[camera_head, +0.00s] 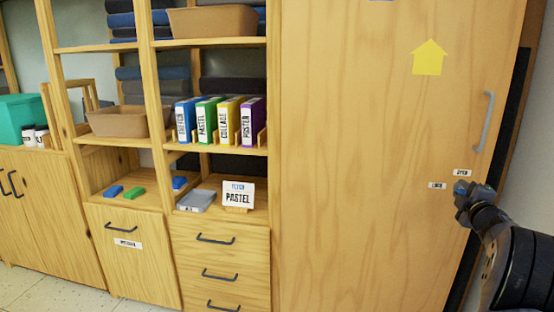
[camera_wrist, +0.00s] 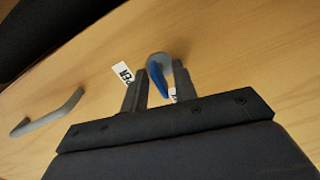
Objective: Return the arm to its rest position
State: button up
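My gripper (camera_head: 468,197) is at the tall wooden cabinet door (camera_head: 370,150), at the right of the head view. In the wrist view my gripper (camera_wrist: 159,80) has its two fingers apart, with a visible gap between them. A round grey knob with a blue lever (camera_wrist: 158,74) shows between and just beyond the fingertips, on the door face. I cannot tell whether a finger touches it. In the head view the knob is mostly hidden by my gripper. My arm reaches in from the right edge.
Small labels, OPEN (camera_head: 462,173) and LOCK (camera_head: 437,185), sit by the knob. A grey door handle (camera_head: 484,121) stands out above. A yellow arrow (camera_head: 429,58) is on the door. Shelves with colored binders (camera_head: 229,122) and drawers (camera_head: 219,262) stand left.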

jog(key=m+p, duration=0.2)
jog(key=m, duration=0.2)
jog(key=shift+r, duration=0.15)
jog(key=m+p, duration=0.1)
jog(key=m, duration=0.2)
jog(key=shift+d+m+p, duration=0.1)
jog(key=shift+m+p, duration=0.3)
jog(key=m+p, duration=0.1)
jog(key=m, duration=0.3)
jog(key=shift+m+p, duration=0.3)
jog(key=shift+p, duration=0.1)
jog(key=shift+d+m+p, duration=0.1)
jog(key=shift+m+p, duration=0.4)
jog(key=shift+m, duration=1.3)
